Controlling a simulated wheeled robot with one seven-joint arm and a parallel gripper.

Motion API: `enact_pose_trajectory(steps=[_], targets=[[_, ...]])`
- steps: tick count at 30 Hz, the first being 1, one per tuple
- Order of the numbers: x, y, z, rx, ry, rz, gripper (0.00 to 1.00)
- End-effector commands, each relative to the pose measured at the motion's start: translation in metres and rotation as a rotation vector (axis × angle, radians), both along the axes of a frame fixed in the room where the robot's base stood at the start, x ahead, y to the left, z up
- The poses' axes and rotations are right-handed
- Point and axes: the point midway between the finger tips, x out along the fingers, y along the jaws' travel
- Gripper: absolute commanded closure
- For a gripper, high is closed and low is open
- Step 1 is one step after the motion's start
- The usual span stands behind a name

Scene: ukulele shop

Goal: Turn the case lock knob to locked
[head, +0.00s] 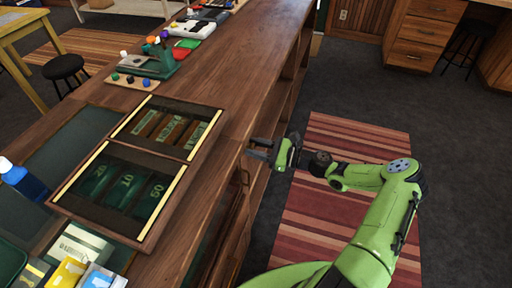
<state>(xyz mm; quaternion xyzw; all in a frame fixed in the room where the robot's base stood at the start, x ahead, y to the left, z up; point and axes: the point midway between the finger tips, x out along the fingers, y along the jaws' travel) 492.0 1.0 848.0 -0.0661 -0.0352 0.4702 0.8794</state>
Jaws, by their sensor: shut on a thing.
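My gripper (260,149) reaches in from the right to the upper front side of the long wooden counter (225,98). Its dark fingers point left and are shut at the counter's side. The case lock knob is between the fingertips and hidden by them, so I cannot tell which way it is turned. A display case (172,170) with a yellow-edged wooden frame is set in the counter top, left of my gripper. Green pieces marked with numbers lie inside it.
A blue bottle (24,180) and several packets (70,271) are on the counter at left. A striped rug (335,205) covers the floor under my arm.

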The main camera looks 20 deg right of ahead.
Motion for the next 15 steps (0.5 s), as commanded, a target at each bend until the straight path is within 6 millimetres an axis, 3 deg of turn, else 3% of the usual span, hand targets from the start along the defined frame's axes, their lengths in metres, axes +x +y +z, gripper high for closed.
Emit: enact_pose_trajectory(steps=[15], targets=[[-0.0012, 0.0011, -0.0015, -0.264, -0.395, 0.001, 0.95]])
